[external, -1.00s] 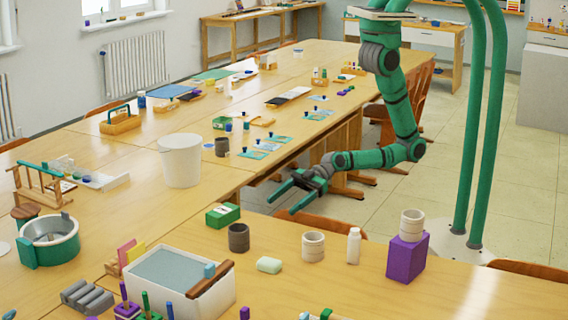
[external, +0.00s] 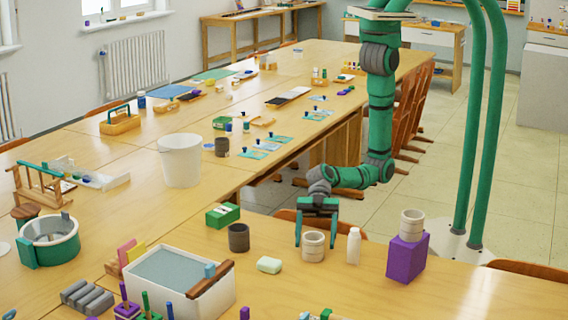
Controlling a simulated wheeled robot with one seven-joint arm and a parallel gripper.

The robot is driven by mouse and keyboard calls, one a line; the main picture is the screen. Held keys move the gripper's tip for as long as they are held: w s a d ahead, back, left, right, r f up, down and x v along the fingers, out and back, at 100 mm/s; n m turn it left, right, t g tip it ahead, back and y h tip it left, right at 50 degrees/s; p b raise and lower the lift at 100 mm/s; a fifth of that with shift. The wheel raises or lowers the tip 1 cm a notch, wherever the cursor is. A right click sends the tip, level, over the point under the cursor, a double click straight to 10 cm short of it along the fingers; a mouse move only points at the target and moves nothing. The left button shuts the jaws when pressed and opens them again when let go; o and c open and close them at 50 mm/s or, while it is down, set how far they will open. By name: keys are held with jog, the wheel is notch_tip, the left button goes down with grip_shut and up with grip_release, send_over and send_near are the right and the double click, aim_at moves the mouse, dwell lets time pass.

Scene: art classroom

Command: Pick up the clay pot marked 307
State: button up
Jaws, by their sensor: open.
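No 307 marking is legible, so I cannot tell which pot carries it. A cream ringed pot (external: 313,246) stands upright on the near table. My gripper (external: 317,230) is open and points down at this pot, one finger showing on its left and one at its upper right. I cannot tell whether the fingers are around the pot or just behind it; no contact is clear. A dark grey pot (external: 238,238) stands to the left. Another cream pot (external: 411,224) sits on a purple block (external: 407,257) to the right. A further grey pot (external: 222,147) is on the far table.
A white bottle (external: 353,246) stands close to the right of the cream pot. A pale soap-like block (external: 269,265) lies at front left, and a green box (external: 222,215) stands behind the dark pot. A white basin (external: 205,300) is further left. The table front of the pot is mostly clear.

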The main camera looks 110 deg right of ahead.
aim_at(313, 249)
jog(key=shift+x, duration=2.7)
jog(key=shift+w+d, duration=0.1)
jog(key=shift+w, duration=0.05)
jog(key=c, duration=1.2)
